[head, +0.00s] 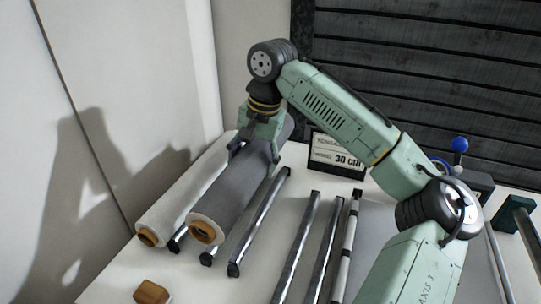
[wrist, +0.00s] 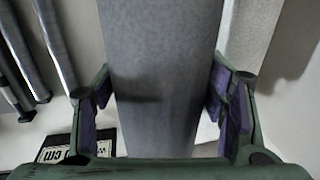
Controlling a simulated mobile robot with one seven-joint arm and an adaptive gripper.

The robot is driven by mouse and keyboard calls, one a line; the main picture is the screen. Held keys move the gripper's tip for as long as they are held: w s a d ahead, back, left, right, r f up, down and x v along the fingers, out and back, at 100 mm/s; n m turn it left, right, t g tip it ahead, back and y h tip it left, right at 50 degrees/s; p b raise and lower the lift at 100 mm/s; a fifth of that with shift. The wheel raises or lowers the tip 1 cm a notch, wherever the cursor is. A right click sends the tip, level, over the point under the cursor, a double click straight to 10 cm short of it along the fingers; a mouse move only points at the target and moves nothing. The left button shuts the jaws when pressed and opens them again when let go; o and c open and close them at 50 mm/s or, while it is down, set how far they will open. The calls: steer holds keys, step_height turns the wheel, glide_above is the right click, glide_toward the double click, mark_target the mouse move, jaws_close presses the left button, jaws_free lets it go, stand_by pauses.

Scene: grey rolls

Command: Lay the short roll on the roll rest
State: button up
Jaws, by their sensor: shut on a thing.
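A dark grey roll (head: 236,188) with a brown core at its near end lies lengthwise in the head view, above or on metal rails. My gripper (head: 262,142) is shut on it near its far end, and the wrist view shows the grey roll (wrist: 163,85) between the two purple-padded fingers. A paler roll (head: 182,203) lies close along its left side. I cannot tell which of the two is shorter. Metal rails (head: 262,220) run alongside on the right and look like rests. I cannot tell whether the held roll touches the rails beneath it.
More rails (head: 297,245) and a black-and-white striped bar (head: 347,240) lie to the right. A sign reading 30 cm (head: 337,155) stands behind. A small wooden block (head: 151,292) is at the front left. A blue-knobbed lever (head: 459,145) stands at the right. A wall closes the left side.

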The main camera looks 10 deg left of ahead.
mark_target(261, 151)
steer(key=shift+w+a+f, duration=0.1)
steer(key=shift+w+a, duration=0.05)
steer(key=shift+a, duration=0.15)
steer(key=shift+f+b, duration=3.2)
steer(key=shift+f, duration=1.35)
steer(key=o, duration=1.7)
steer(key=shift+c, duration=0.2)
steer(key=shift+d, duration=0.1)
steer(key=r, duration=0.4)
steer(key=d+r, duration=0.1)
steer(key=r, duration=0.3)
steer(key=d+r, duration=0.1)
steer(key=r, duration=0.2)
steer(key=shift+s+d+r, duration=0.15)
steer(key=shift+s+r, duration=0.15)
steer(key=shift+r, duration=0.1)
